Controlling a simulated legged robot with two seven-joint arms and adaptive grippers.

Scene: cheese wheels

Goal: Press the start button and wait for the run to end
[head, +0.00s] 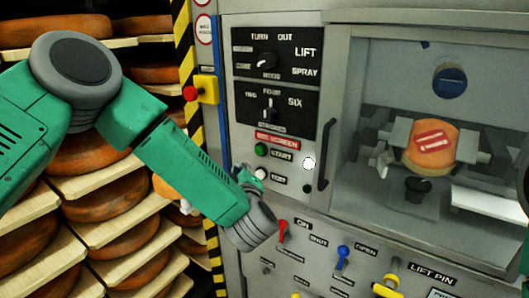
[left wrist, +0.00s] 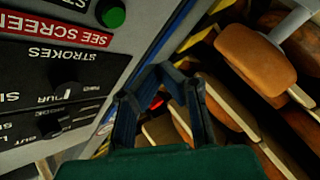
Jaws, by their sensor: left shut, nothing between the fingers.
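The green start button (head: 261,150) is on the grey machine panel, left of its START label and under the red SEE SCREEN strip. In the left wrist view a green button (left wrist: 113,17) is at the top, beside that strip. My left gripper (head: 243,176) is just below the start button in the head view, partly hidden by my own wrist. Its dark fingers (left wrist: 166,70) are shut and empty in the left wrist view, apart from the green button in the picture. A round white lamp (head: 309,163) shows bright right of START. My right gripper is out of view.
Behind the machine's window, an orange cheese wheel (head: 432,160) with a red label sits between grey clamps. A yellow box with a red button (head: 190,92) is at the panel's left. Coloured levers (head: 343,257) line the lower panel. Shelves of cheese wheels (head: 98,205) stand left.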

